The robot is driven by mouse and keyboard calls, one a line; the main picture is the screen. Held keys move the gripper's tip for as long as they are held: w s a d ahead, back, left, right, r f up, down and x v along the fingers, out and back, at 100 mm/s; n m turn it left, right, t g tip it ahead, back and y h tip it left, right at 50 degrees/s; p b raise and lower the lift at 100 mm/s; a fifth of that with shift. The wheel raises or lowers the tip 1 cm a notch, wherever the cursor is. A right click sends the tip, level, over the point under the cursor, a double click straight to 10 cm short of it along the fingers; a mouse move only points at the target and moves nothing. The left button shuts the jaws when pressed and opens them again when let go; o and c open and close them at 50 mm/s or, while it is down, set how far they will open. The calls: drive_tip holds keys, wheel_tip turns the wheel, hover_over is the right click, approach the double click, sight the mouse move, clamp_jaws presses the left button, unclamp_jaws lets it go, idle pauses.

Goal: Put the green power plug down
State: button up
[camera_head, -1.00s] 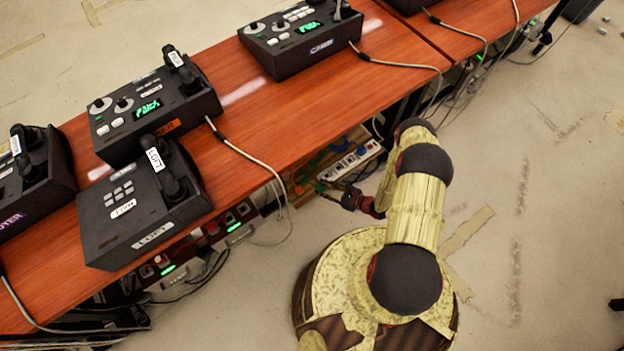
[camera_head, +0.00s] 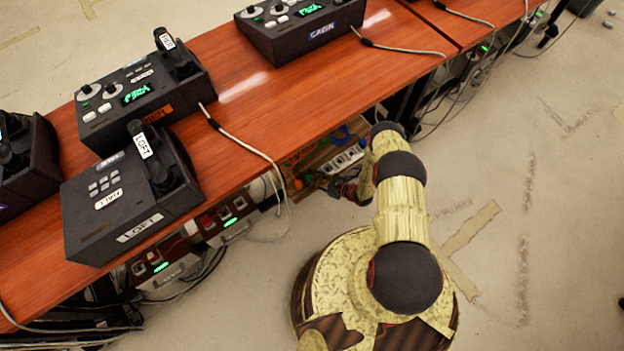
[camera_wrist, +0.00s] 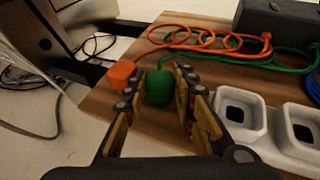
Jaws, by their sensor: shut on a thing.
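In the wrist view, the green power plug (camera_wrist: 159,88) is between the two fingers of my gripper (camera_wrist: 158,100), near the fingertips. My gripper is shut on it. The plug is over or on the wooden board (camera_wrist: 108,103); I cannot tell whether it touches it. A green cord (camera_wrist: 292,68) lies on the board farther back. In the head view, my gripper (camera_head: 333,186) is small and dark beside the board under the table edge, and the plug is too small to make out there.
An orange plug (camera_wrist: 122,72) with a coiled orange cord (camera_wrist: 205,40) is just left of the green plug. White sockets (camera_wrist: 243,110) line the board's right side; they show in the head view too (camera_head: 346,158). The red-brown table (camera_head: 250,110) carrying phones overhangs the board.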

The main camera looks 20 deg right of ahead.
drive_tip(key=shift+w+r, duration=0.1)
drive_tip(key=o, duration=0.9)
drive_tip(key=p+v, duration=0.3)
drive_tip(key=v, duration=0.9)
drive_tip(key=shift+p, duration=0.4)
